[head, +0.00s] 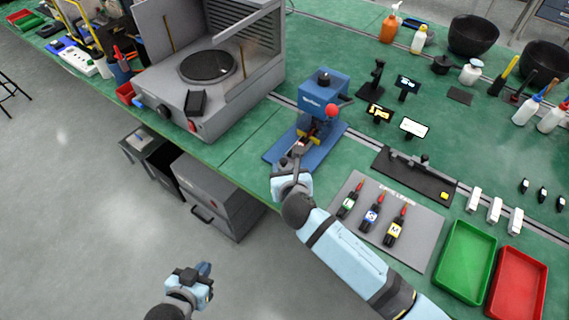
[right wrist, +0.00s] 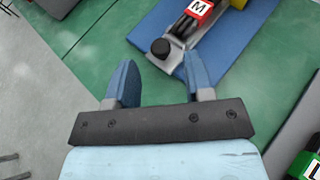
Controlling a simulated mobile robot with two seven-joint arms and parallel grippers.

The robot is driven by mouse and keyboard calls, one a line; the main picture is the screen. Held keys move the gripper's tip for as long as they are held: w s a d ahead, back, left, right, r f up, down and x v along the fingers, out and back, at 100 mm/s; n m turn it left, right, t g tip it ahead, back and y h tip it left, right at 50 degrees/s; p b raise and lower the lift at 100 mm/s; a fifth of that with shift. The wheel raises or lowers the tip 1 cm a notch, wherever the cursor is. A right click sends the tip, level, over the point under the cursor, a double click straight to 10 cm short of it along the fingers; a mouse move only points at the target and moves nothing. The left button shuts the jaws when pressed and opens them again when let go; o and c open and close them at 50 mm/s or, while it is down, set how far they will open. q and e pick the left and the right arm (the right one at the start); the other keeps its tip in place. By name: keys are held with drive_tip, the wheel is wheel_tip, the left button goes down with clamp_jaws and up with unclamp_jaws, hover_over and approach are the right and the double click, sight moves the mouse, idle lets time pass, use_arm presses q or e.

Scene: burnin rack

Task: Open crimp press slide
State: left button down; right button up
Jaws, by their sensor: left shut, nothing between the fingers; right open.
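The blue crimp press (head: 322,90) stands on a blue base plate (head: 275,152) on the green bench, with a red ball on its lever. Its metal slide (right wrist: 183,40) sticks out toward me over the plate and ends in a black knob (right wrist: 160,48). A red block marked M (right wrist: 200,10) sits on the slide. My right gripper (right wrist: 162,72) is open and empty, its fingertips just short of the knob, which lies between their lines. In the head view my right gripper (head: 297,157) partly hides the slide's near end. My left gripper (head: 204,269) is shut and empty over the floor.
A grey mat (head: 420,229) with several lettered tools lies right of my right gripper. Green (head: 441,286) and red trays (head: 494,304) stand beyond it. A grey machine with a round plate (head: 155,83) stands left of the press. Bare bench (head: 235,142) lies between them.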

sight(284, 162)
drive_tip(key=shift+x, duration=1.2)
drive_tip(key=shift+w+f, duration=0.2)
drive_tip(key=shift+w, duration=0.25)
clamp_jaws()
drive_tip(key=s+a+p, duration=0.1)
drive_tip(key=s, duration=0.1)
drive_tip(key=s+a, duration=0.2)
drive_tip(key=shift+p, duration=0.35)
unclamp_jaws()
drive_tip(key=shift+d, duration=0.1)
